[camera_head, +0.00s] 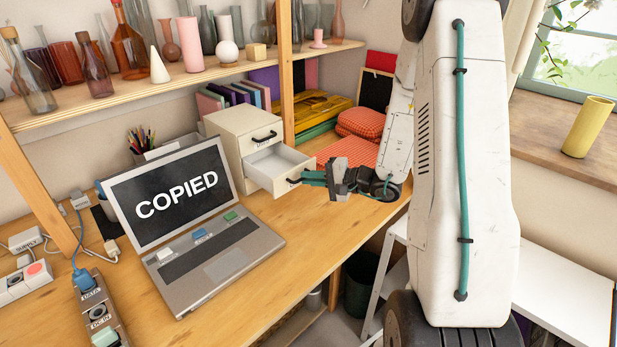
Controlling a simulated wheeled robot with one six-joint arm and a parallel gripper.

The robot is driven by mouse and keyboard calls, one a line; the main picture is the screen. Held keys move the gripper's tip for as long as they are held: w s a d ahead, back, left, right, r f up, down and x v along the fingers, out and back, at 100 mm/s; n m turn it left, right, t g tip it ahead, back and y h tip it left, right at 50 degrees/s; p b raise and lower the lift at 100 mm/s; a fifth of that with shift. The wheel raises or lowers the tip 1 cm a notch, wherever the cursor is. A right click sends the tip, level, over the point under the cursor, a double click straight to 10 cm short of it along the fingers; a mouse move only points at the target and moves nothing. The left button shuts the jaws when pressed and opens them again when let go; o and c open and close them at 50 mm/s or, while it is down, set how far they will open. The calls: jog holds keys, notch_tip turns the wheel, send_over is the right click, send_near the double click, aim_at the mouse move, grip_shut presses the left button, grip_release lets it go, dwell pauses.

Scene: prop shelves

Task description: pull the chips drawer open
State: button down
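A small cream two-drawer cabinet (228,122) stands on the wooden desk behind the laptop. Its lower drawer (272,174) is pulled out and its inside shows pale and empty where visible. Its upper drawer (262,142) is shut, with a dark handle and a label too small to read. My gripper (304,178) is at the dark handle on the lower drawer's front, coming from the right. Its teal and dark fingertips meet or overlap the handle in this view. Whether they are closed on it is not clear.
An open laptop (207,248) reading "COPIED" sits in front of the cabinet. Red checkered cloth bundles (362,122) lie behind my gripper. A shelf (150,88) of bottles and vases hangs above. Power strips (98,312) lie at the left. The desk's front edge is below my gripper.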

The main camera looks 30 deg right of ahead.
jog(key=shift+s+a, duration=0.15)
jog(key=shift+a, duration=0.05)
jog(key=c, duration=1.5)
grip_release()
jog(key=shift+d, duration=0.15)
jog(key=v, duration=0.7)
jog(key=shift+s+d, duration=0.25)
jog(key=shift+s, duration=0.05)
